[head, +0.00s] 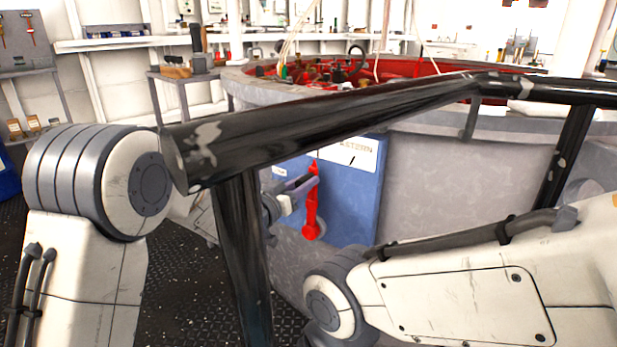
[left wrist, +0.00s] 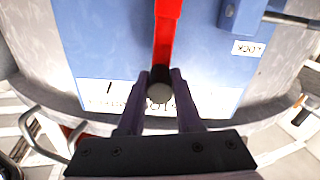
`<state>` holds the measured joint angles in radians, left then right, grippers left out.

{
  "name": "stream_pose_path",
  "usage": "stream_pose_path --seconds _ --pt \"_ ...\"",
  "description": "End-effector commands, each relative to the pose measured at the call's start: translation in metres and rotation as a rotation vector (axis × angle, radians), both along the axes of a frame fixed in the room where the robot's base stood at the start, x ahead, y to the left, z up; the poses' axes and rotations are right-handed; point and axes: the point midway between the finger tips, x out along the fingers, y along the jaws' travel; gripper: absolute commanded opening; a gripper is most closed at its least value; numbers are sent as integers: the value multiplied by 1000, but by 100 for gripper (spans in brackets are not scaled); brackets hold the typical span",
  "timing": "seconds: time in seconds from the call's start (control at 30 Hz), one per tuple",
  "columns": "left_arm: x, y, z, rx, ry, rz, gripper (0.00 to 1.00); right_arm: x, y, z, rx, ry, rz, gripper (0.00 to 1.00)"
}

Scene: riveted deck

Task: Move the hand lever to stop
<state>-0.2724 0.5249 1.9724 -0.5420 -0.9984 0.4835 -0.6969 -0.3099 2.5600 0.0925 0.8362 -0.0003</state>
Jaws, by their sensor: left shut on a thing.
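The red hand lever (head: 312,205) stands nearly upright against a blue panel (head: 352,205) in the head view. In the left wrist view the lever's red arm (left wrist: 165,40) runs to a dark, round-ended knob (left wrist: 160,90). My left gripper's two fingers (left wrist: 160,98) are shut around that knob. A white label strip (head: 354,153) with partly hidden lettering sits at the panel's top. My right gripper is not visible.
A thick black rail (head: 330,112) with posts crosses in front of the panel. A round grey-rimmed tub with a red inside (head: 400,68) stands behind it. A small table with tools (head: 190,75) is at the back left. Dark riveted floor (head: 180,280) shows below.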

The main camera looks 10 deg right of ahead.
Motion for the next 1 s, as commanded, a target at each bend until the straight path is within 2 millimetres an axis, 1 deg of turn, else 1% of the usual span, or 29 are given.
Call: stream_pose_path --seconds 0.03,0.4,0.43,0.47,0.5,0.83,0.93,1.0 --pt "5 7 3 -12 9 14 0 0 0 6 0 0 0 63" --pt "6 9 1 -24 18 13 0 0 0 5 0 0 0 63" --pt "6 9 1 -24 18 13 45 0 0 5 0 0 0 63" --pt "6 8 1 -24 18 13 57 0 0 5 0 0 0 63" --pt "6 8 1 -24 17 12 63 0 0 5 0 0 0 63" --pt "3 6 1 -21 18 4 63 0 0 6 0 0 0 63" --pt "-3 13 2 -20 19 6 63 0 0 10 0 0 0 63" --pt "-12 21 3 -20 19 7 63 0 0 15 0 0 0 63"
